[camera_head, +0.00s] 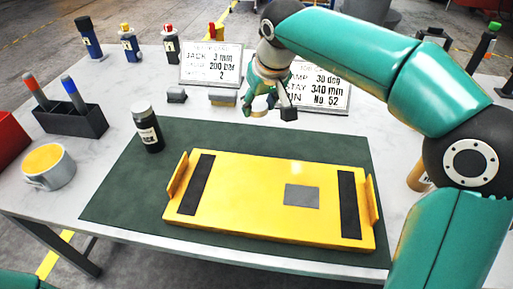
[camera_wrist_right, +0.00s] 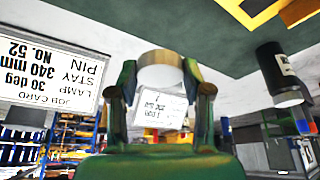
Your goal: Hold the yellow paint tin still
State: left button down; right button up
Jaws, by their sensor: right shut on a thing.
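The yellow paint tin (camera_head: 62,176) is a grey, mug-like tin with a side handle and yellow paint inside. It stands upright at the table's left edge in the head view, with no gripper near it. My right gripper (camera_head: 270,108) is above the table's far middle, in front of the job cards. It is shut on a pale ring-like thing, which shows between the fingers in the right wrist view (camera_wrist_right: 160,76); I cannot tell what it is. My left gripper is not in view.
A yellow plate with raised ends (camera_head: 255,190) lies on a green mat (camera_head: 120,200). A dark jar (camera_head: 148,130) stands left of it, near a black marker holder (camera_head: 75,122). Several bottles and job cards (camera_head: 210,62) line the back. A tan cylinder (camera_head: 418,178) is at right.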

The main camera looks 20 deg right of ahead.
aim_at(258, 148)
notch_tip(258, 148, down, 12)
jog(key=shift+s+r+b, duration=0.1)
jog(key=shift+b, duration=0.9)
jog(key=shift+f, duration=0.25)
jog(key=o, duration=0.7)
jog(key=shift+r, duration=0.1)
jog(key=shift+r, duration=0.1)
